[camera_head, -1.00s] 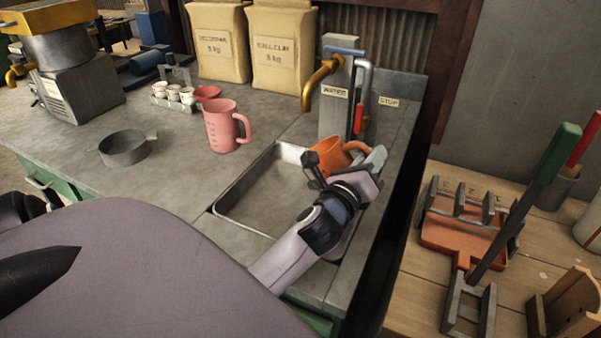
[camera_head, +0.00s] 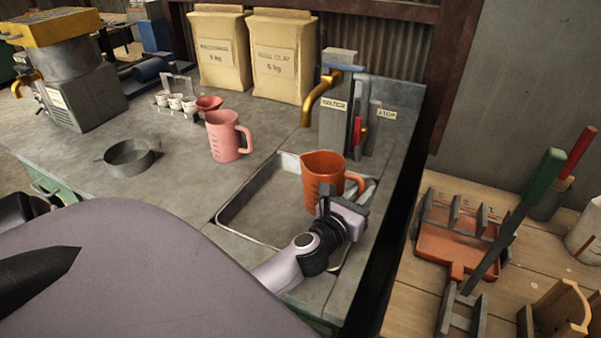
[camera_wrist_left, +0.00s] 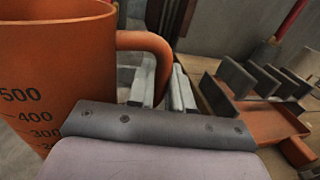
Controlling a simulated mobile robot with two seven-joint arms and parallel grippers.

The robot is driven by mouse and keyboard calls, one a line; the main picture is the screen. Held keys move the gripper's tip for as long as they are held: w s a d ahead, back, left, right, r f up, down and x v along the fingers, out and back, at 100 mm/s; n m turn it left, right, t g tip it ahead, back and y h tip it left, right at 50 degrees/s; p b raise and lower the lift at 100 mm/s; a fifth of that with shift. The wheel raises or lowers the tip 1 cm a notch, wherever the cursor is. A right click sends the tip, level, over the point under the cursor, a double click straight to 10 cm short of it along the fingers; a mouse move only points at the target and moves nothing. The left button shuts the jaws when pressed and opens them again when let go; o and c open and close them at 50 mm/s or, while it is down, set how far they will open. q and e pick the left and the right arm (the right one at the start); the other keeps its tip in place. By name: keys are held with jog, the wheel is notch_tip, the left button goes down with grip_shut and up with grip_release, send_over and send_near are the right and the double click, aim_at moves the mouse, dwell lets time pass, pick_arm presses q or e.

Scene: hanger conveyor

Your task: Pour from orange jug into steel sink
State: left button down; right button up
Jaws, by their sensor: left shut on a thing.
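The orange jug (camera_head: 322,178) is upright over the right side of the steel sink (camera_head: 232,206), with its handle to the right. My left gripper (camera_head: 345,200) is at the jug's handle side and shut on the jug. The jug's inside cannot be seen well. The sink's visible basin looks empty. My right gripper cannot be made out.
A pink jug (camera_head: 226,138) and a grey ring (camera_head: 130,158) stand left of the sink. The water tap (camera_head: 320,95) and lever post rise behind it. An orange tray (camera_head: 455,250) with grey racks lies on the wooden table at right.

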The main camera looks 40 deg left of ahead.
pick_arm(q)
jog(key=shift+f, duration=0.1)
jog(key=shift+r+p, duration=0.6)
jog(key=shift+r, duration=0.95)
jog(key=s+d+r+m+h, duration=0.1)
jog(key=s+d+r, duration=0.2)
jog(key=s+d, duration=0.4)
jog(key=s, duration=0.4)
jog(key=shift+s+m+h, duration=0.3)
jog(key=shift+s+h, duration=0.05)
jog(key=shift+h, duration=0.05)
